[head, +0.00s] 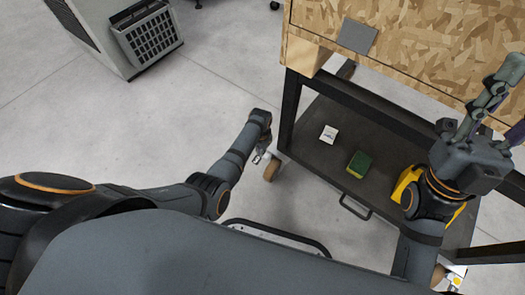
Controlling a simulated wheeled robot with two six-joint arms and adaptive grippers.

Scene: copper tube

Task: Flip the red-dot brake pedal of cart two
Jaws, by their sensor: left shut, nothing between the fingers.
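The cart (318,158) has a dark lower shelf, a black frame and a chipboard top. Its near left caster wheel (271,170) shows tan below the corner post. My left gripper (262,156) is shut and empty, pointing down right beside this caster. It is partly hidden by my arm, and I cannot tell whether it touches the caster. No red dot or pedal shows clearly there. Another caster (438,276) at the lower right has a white plate with a yellow dot (455,281). My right gripper (506,104) is raised over the cart's right side with its fingers apart, empty.
The shelf holds a white card (328,134), a green sponge (360,163) and a yellow object (407,184) partly behind my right arm. A grey plate (357,36) lies on the chipboard. A grey cabinet (147,40) stands at the upper left. The floor between is clear.

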